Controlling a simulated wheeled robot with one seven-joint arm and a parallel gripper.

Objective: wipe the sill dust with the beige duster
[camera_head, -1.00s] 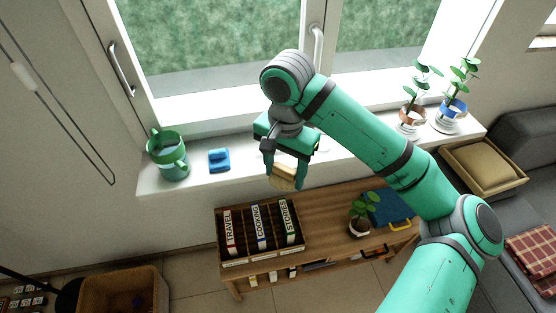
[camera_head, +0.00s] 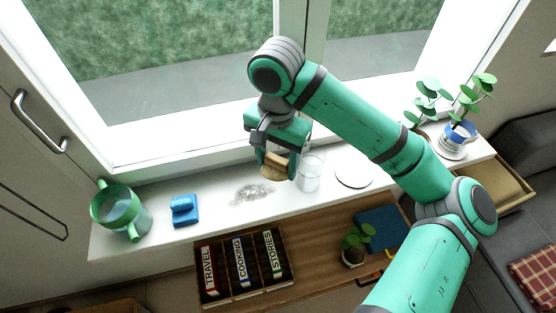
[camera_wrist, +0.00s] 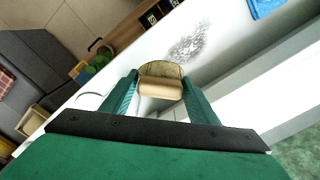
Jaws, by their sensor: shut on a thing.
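My gripper (camera_head: 275,165) is shut on the beige duster (camera_head: 274,172), holding it over the white window sill (camera_head: 215,209). The duster also shows between the fingers in the wrist view (camera_wrist: 160,83). A patch of grey dust (camera_head: 251,193) lies on the sill, a little left of the duster in the head view. The dust also shows in the wrist view (camera_wrist: 187,45), just beyond the duster. The duster appears apart from the dust; I cannot tell whether it touches the sill.
A clear glass (camera_head: 311,174) stands close right of my gripper, with a white disc (camera_head: 353,174) farther right. Potted plants (camera_head: 457,135) stand at right. A shelf with a book box (camera_head: 243,266) is below.

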